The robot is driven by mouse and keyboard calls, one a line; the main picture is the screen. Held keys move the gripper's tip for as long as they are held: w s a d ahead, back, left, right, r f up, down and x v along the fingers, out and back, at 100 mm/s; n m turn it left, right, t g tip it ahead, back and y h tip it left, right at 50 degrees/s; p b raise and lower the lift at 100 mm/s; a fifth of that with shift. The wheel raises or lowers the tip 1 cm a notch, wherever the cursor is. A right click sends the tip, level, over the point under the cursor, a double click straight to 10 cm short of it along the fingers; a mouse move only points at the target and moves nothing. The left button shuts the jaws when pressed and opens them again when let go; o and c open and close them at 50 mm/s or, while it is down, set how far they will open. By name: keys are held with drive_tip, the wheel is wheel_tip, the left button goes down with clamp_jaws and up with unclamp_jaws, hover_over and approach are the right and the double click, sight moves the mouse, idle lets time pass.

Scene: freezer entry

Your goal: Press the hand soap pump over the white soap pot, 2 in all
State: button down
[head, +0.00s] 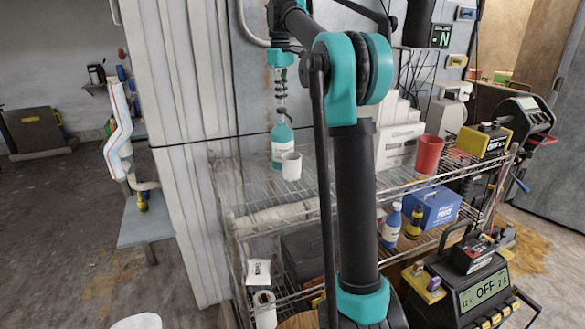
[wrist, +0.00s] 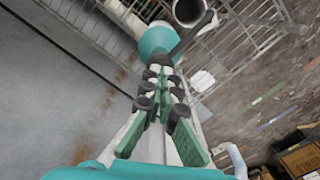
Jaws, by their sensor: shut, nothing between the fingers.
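The hand soap bottle (head: 282,147) is teal with a pale label and stands upright on the top shelf of the wire rack. It also shows in the wrist view (wrist: 155,38), partly behind the fingertips. The white soap pot (head: 291,168) stands in front of it, slightly right. In the wrist view the pot's round opening (wrist: 188,11) lies beside the bottle, near a dark spout-like bar. My gripper (head: 281,99) points down directly above the pump, fingers together and empty. In the wrist view its fingertips (wrist: 160,72) overlap the pump top; whether they touch it is unclear.
The wire rack (head: 325,205) also holds a red cup (head: 429,154), white boxes and a yellow device at right. A blue box (head: 432,207) and bottles sit on the lower shelf. A corrugated wall panel (head: 185,150) is close on the left. My arm hides the rack's middle.

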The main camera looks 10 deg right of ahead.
drive_tip(key=shift+f, duration=1.45)
drive_tip(key=shift+r, duration=1.7)
drive_tip(key=shift+f, duration=0.15)
drive_tip(key=shift+f, duration=1.6)
drive_tip(key=shift+r, duration=1.75)
